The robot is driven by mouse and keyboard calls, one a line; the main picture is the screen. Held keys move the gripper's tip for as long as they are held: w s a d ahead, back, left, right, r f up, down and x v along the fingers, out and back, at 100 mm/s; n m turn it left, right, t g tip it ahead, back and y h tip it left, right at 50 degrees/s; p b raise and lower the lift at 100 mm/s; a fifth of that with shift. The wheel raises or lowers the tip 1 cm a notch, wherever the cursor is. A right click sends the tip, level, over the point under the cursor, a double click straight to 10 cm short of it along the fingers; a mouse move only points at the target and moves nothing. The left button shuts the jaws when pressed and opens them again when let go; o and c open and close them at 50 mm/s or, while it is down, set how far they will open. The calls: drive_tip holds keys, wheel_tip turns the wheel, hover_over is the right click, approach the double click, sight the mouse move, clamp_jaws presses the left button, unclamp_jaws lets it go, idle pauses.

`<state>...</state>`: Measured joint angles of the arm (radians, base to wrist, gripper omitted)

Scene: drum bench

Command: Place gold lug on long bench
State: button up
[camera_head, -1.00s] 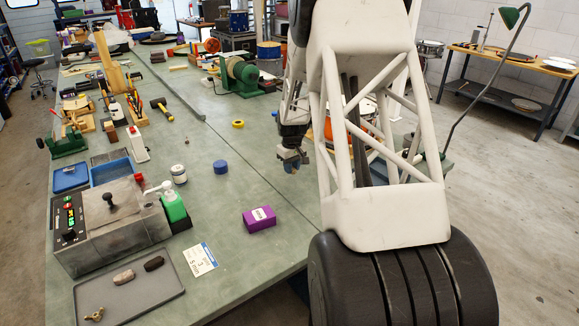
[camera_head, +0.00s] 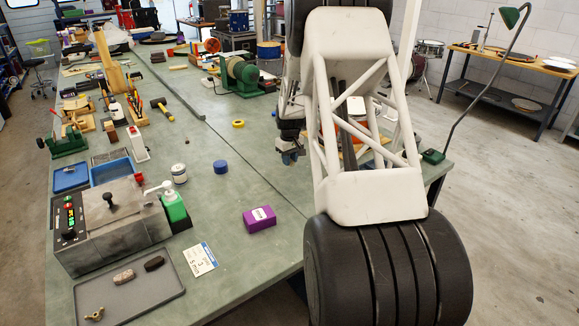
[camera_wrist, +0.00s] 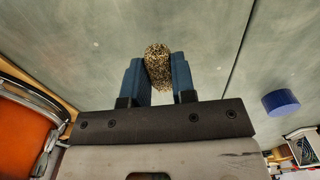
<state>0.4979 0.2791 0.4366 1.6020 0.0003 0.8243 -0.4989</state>
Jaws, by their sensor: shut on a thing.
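My gripper (camera_head: 289,157) is over the right part of the long green bench (camera_head: 205,145), left of my arm's pale frame. In the wrist view its blue fingers (camera_wrist: 160,78) are shut on a speckled gold-brown piece, the gold lug (camera_wrist: 158,63). The lug sticks out past the fingertips, with the grey-green bench top (camera_wrist: 80,45) behind it. In the head view the lug is too small and hidden to make out. I cannot tell the exact gap between the lug and the bench.
A blue round piece (camera_head: 220,167), a yellow ring (camera_head: 238,123) and a purple box (camera_head: 260,218) stand left of the gripper. A green-based winder (camera_head: 240,78) stands behind. An orange drum (camera_wrist: 25,140) is close by. Bare bench lies between them.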

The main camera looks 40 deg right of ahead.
sight(290, 171)
drive_tip(key=shift+w+d, duration=0.15)
drive_tip(key=shift+w, duration=0.1)
drive_tip(key=shift+f, duration=1.75)
drive_tip(key=shift+f, duration=0.2)
drive_tip(key=o, duration=0.9)
drive_tip(key=shift+r, duration=0.1)
wheel_tip(290, 171, up, 12)
drive_tip(key=shift+r, duration=0.1)
drive_tip(key=shift+r, duration=0.1)
